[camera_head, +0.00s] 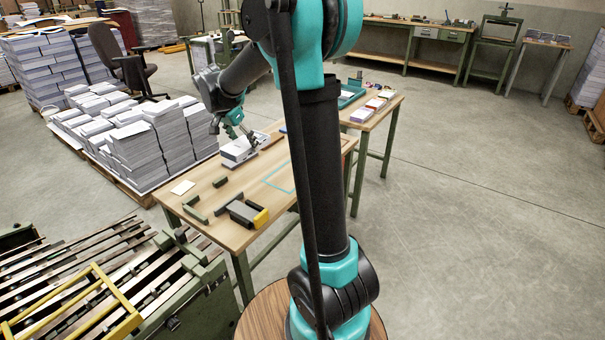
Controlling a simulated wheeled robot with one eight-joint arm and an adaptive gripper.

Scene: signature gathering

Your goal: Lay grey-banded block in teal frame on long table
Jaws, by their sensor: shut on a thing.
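The grey-banded block (237,152), pale with a grey band, is at the back left of the long table (238,196). My gripper (245,138) comes down on it from the upper left and is shut on it. I cannot tell whether the block rests on the table or is just above it. The teal frame (270,178) is a thin outline on the tabletop, right of and nearer than the block. My upright arm link hides its right part. The visible inside of the frame is bare.
A black and yellow tool (245,212), dark green brackets (194,210) and a white card (182,187) lie on the near left of the table. Paper stacks (150,150) stand behind it. A second table with a teal tray (350,95) adjoins at the back right.

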